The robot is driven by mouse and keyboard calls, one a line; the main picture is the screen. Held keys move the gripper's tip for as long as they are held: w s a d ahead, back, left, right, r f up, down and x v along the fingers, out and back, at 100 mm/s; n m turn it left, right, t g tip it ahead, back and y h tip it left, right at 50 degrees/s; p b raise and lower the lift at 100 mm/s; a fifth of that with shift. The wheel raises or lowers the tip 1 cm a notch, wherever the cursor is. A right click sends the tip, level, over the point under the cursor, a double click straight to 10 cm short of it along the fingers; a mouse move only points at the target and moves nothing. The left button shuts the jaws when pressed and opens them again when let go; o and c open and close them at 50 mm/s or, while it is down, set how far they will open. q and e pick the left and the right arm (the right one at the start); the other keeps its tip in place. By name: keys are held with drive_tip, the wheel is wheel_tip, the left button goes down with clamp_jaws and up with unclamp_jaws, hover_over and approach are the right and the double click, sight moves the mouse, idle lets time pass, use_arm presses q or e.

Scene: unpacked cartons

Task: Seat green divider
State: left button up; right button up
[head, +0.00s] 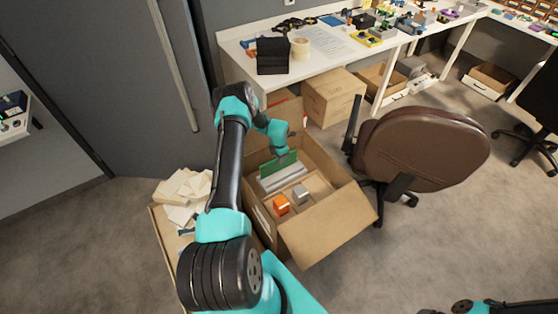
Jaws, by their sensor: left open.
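The green divider (270,168) is in the open carton (327,227), standing roughly upright toward its far side. A light grey block or rack (286,181) lies along its near side. I cannot tell whether the divider's lower edge sits in a slot, because that edge is hidden. My left gripper (281,151) is at the divider's upper edge, with its jaws open. The fingertips are too small to tell whether they touch the divider. My right gripper is out of view.
An orange block (281,205) and a grey block (300,193) lie in the carton's near part. A box with crumpled pale paper (183,190) stands left. A closed carton (333,97) and white bench (330,60) are behind. A brown chair (425,150) stands close on the right.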

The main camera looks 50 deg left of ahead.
use_arm(q)
wheel_tip(320, 180, up, 14)
drive_tip(key=shift+f, duration=0.2)
idle(0.9)
